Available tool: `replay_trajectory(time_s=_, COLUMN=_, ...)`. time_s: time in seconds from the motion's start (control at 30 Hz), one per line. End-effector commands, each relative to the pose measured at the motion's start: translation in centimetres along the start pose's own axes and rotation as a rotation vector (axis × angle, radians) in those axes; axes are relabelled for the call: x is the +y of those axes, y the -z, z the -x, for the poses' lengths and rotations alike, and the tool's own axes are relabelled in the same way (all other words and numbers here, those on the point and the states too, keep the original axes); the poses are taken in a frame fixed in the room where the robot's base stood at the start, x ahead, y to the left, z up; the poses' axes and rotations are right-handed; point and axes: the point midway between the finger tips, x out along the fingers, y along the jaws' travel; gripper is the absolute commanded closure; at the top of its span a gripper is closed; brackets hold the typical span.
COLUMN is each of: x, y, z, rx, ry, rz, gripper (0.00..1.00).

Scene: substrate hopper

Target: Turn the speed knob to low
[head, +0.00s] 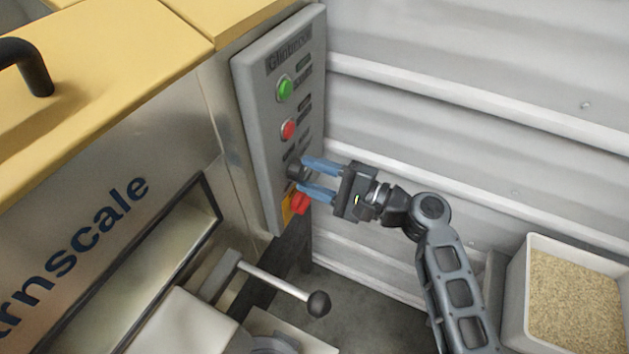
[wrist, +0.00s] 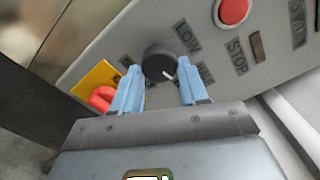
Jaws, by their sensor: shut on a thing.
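The speed knob (head: 294,171) is a black round knob low on the grey control panel (head: 262,140). My gripper (head: 302,174) reaches it from the right, its two blue fingers shut on it from opposite sides. In the wrist view, the knob (wrist: 158,62) sits between the fingertips (wrist: 159,80). Its white pointer mark faces the lower right, away from the LOW label (wrist: 187,37), which lies to the upper right of the knob. Other labels around the knob are partly hidden by the fingers or too blurred to read.
A green button (head: 285,88) and a red stop button (head: 288,129) sit above the knob. A red switch (head: 301,203) on a yellow plate is just below it. A ball-ended lever (head: 318,303) juts out lower down. A grain-filled bin (head: 519,295) stands at right.

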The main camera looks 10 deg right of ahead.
Motion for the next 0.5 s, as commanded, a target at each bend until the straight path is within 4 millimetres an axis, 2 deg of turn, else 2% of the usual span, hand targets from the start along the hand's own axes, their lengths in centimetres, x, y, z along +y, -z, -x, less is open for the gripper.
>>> replay_trajectory(time_s=0.03, x=0.6, y=0.28, z=0.02, rx=0.0, ry=0.0, rz=0.042, gripper=0.87)
replay_trajectory(time_s=0.5, x=0.56, y=0.31, z=0.02, rx=0.0, ry=0.0, rz=0.488, gripper=0.87)
